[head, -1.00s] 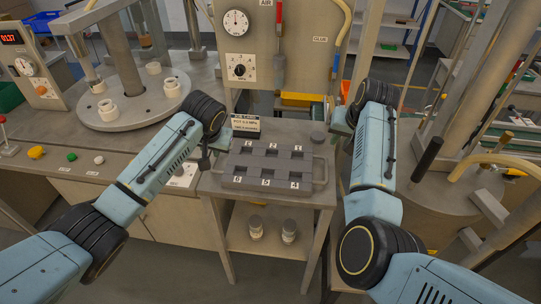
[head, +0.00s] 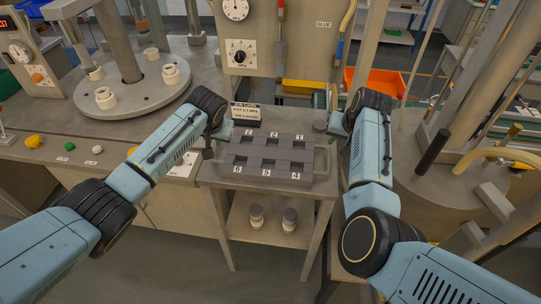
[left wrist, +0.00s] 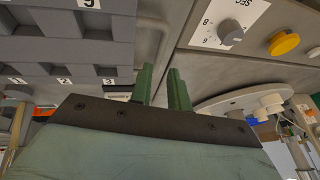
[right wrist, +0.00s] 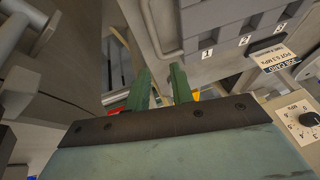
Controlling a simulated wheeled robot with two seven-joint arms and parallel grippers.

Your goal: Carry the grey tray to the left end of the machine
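The grey tray (head: 232,171) with numbered pockets lies flat on a small metal stand (head: 290,186) right of the machine. It has a bar handle at each end. My left gripper (head: 213,143) is open and empty beside the tray's left end. In the left wrist view its fingers (left wrist: 160,72) stand apart near the left handle. My right gripper (head: 342,127) is open and empty beyond the tray's right end, near its back corner. The right wrist view shows its fingers (right wrist: 160,70) apart, with the tray (right wrist: 228,33) beside them. The machine (head: 190,110) is at left.
Two small jars (head: 256,216) are on the shelf below. A round turntable (head: 115,105) stands on the machine top. A post and yellow hose (head: 495,153) crowd the right.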

